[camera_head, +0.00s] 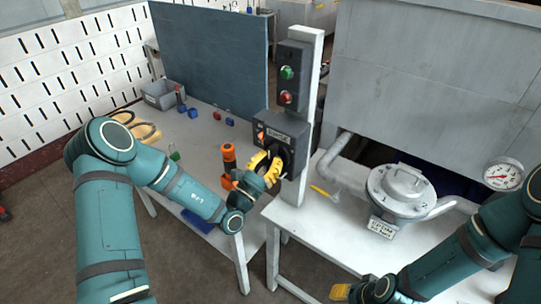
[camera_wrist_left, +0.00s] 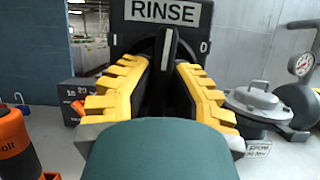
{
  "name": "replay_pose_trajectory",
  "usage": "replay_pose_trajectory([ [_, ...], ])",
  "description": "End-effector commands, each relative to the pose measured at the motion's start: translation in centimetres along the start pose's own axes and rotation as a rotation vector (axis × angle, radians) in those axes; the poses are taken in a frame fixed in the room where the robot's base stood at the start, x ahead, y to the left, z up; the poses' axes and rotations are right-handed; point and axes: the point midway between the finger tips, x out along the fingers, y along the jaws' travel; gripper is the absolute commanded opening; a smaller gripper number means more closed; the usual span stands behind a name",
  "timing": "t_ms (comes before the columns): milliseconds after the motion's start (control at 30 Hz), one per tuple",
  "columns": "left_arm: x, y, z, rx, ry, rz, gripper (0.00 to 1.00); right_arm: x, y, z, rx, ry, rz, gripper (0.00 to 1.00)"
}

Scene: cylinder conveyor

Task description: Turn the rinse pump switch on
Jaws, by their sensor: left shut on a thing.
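The rinse switch box (camera_head: 283,130) is a dark box on a white post, with a RINSE label (camera_wrist_left: 168,11) in the left wrist view. Its black switch handle (camera_wrist_left: 170,50) stands roughly upright, with a 0 mark on the plate to its right. My left gripper (camera_head: 270,165) is at the front of the box, its yellow fingers on both sides of the handle and shut on it. The fingers hide the lower part of the handle. My right gripper (camera_head: 341,292) is at the bottom edge, far from the switch; only a yellow fingertip part shows.
A green button (camera_head: 287,72) and a red button (camera_head: 286,97) sit above the box. An orange and black bottle-like tool (camera_head: 228,158) stands left of my gripper. A lidded metal vessel (camera_head: 400,190) and a gauge (camera_head: 503,173) are to the right. A grey bin (camera_head: 160,95) is behind.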

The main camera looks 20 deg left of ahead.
Motion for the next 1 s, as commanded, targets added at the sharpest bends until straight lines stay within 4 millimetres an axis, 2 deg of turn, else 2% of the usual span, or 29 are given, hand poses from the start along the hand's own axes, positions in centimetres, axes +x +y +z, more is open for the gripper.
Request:
replay_pose_trajectory([
  [200, 0.16, 0.05, 0.18, -0.054, -0.004, 0.024, 0.0, -0.75, -0.23, -0.07, 0.001, 0.0, -0.001, 0.47],
  [700, 0.13, 0.03, 0.11, -0.071, -0.005, 0.03, 0.0, -0.84, -0.25, -0.08, 0.001, 0.0, -0.001, 0.47],
  [733, 0.13, 0.03, 0.11, -0.07, -0.005, 0.03, 0.21, -0.84, -0.25, -0.09, 0.001, 0.0, -0.001, 0.47],
  [800, 0.12, 0.03, 0.11, -0.07, -0.004, 0.03, 0.46, -0.83, -0.25, -0.09, 0.001, 0.0, -0.001, 0.47],
  [1000, 0.07, 0.01, 0.05, -0.07, -0.002, 0.029, 0.47, -0.83, -0.25, -0.09, 0.001, 0.0, -0.001, 0.47],
])
